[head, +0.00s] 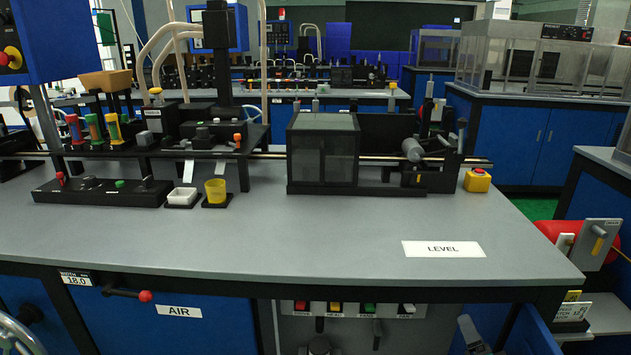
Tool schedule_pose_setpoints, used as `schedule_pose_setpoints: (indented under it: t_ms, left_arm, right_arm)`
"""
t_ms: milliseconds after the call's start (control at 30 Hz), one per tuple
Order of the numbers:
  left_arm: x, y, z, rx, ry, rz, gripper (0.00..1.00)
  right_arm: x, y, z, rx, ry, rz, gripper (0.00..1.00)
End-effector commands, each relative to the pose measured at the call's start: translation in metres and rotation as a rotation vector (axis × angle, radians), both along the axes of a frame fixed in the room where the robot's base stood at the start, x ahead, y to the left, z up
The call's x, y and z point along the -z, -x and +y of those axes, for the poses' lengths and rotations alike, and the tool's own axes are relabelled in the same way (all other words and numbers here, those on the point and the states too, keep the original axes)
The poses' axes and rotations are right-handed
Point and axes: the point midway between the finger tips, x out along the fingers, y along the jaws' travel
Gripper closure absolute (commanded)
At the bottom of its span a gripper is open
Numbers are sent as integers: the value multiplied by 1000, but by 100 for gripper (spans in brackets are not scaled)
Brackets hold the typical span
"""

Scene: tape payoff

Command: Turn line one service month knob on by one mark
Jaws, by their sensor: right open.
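I cannot make out a knob marked for the service month in the head view; any dial marks are too small or hidden. A front panel (345,335) under the table edge carries a row of small coloured controls with labels, partly cut off by the picture's bottom. My left gripper is not in view.
The grey table (300,240) is mostly clear in front. It bears a LEVEL card (443,249), a dark-windowed box (323,150), a black control strip (100,191), a yellow cup (215,190) and a red-topped yellow button box (477,181). A red-knobbed AIR lever (127,293) sticks out at front left.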

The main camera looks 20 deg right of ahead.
Motion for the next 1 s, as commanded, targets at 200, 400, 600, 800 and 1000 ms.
schedule_pose_setpoints:
  t_ms: [200,400,600,800,1000]
  left_arm:
    - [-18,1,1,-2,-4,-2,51]
    - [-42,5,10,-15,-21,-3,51]
    - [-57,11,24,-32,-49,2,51]
    - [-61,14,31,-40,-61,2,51]
    - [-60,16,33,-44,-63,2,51]
  right_arm:
    - [-7,9,39,-81,129,126,35]
    - [-21,47,135,-310,455,384,35]
    - [-45,101,225,-569,766,552,35]
    - [-64,136,271,-729,944,609,35]
    - [-67,144,280,-763,985,618,35]
